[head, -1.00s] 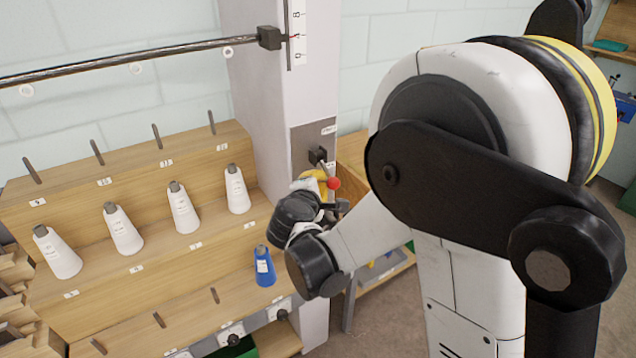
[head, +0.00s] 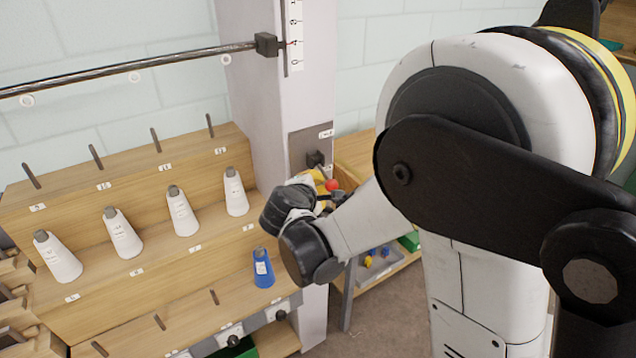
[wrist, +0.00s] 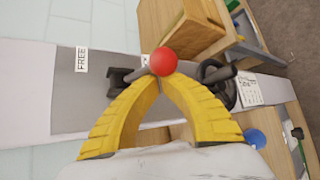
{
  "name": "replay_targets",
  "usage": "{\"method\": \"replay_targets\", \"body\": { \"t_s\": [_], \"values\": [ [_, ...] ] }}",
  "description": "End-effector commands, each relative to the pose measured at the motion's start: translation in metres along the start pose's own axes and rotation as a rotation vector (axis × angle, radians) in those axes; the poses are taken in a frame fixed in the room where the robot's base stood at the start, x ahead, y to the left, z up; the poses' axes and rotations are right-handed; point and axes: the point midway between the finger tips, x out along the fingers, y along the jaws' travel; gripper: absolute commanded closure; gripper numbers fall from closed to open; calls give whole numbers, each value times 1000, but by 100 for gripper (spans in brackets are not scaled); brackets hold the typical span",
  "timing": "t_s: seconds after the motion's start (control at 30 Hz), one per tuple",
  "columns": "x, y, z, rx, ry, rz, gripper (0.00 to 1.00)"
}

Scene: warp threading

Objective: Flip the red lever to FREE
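The red lever's ball knob (wrist: 163,62) shows in the wrist view, with a short rod running left to its dark pivot block (wrist: 120,82) on a grey plate. A FREE label (wrist: 82,59) sits at that plate's left end. My gripper (wrist: 156,82) has its yellow fingers arched together, tips meeting right at the knob; no gap shows between them. The knob covers part of the tips, so I cannot tell whether they touch it. In the head view the knob (head: 333,185) hangs down and right of the pivot block (head: 315,159), beside my gripper (head: 322,178).
A blue cone (head: 263,268) stands on the wooden rack (head: 150,262) left of my wrist, with several white cones behind. A metal rod (head: 130,68) crosses above. The pale column (head: 255,90) carries the lever plate. A wooden bench (head: 355,150) is behind it.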

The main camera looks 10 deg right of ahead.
Motion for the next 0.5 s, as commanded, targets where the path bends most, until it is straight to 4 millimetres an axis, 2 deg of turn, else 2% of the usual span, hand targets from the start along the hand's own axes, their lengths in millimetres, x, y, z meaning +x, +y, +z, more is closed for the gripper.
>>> {"method": "replay_targets", "body": {
  "t_s": [0.5],
  "values": [
    [-19,18,18,-294,-1,-329,100]
  ]
}}
